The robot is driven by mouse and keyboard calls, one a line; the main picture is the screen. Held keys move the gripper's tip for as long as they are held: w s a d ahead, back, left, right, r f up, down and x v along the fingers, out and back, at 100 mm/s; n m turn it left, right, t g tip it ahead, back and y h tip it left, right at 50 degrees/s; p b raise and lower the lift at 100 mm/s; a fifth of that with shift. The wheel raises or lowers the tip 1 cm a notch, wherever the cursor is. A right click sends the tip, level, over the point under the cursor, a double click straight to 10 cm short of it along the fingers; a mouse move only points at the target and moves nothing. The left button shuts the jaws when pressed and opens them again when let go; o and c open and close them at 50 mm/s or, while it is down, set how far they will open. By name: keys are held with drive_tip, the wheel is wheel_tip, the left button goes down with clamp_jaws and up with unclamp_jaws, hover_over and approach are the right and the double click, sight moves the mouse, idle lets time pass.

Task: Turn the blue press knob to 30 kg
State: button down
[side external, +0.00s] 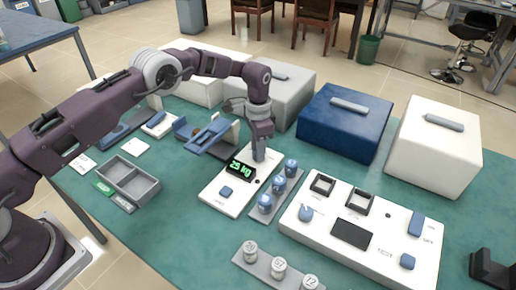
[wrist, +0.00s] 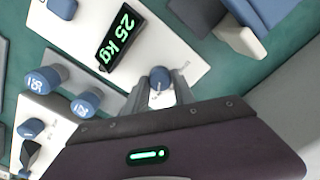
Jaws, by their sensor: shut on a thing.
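The white press panel (side external: 222,205) lies flat on the green table. Its black display (side external: 241,169) reads 25 kg in green; the same reading shows in the wrist view (wrist: 121,37). The blue press knob (wrist: 160,76) sits near the panel's edge beside the display. My gripper (side external: 259,157) points down at the knob, which it hides in the side view. In the wrist view my gripper (wrist: 161,88) has its fingers on either side of the knob, shut on it. A blue button (side external: 226,191) is on the same panel.
A rack (side external: 256,214) of several blue-capped jars stands close to the panel's right. Further right is a larger white control panel (side external: 318,232). A blue-and-grey press (side external: 212,137) stands behind left. Box-shaped furnaces, including a blue one (side external: 346,125), line the back. A grey tray (side external: 128,181) lies left.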

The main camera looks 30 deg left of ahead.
drive_tip(key=shift+w+r, duration=0.1)
idle(0.5)
drive_tip(key=c, duration=1.1)
unclamp_jaws()
drive_tip(key=shift+o, duration=0.2)
wheel_tip(320, 180, up, 7)
drive_tip(key=shift+r, duration=0.1)
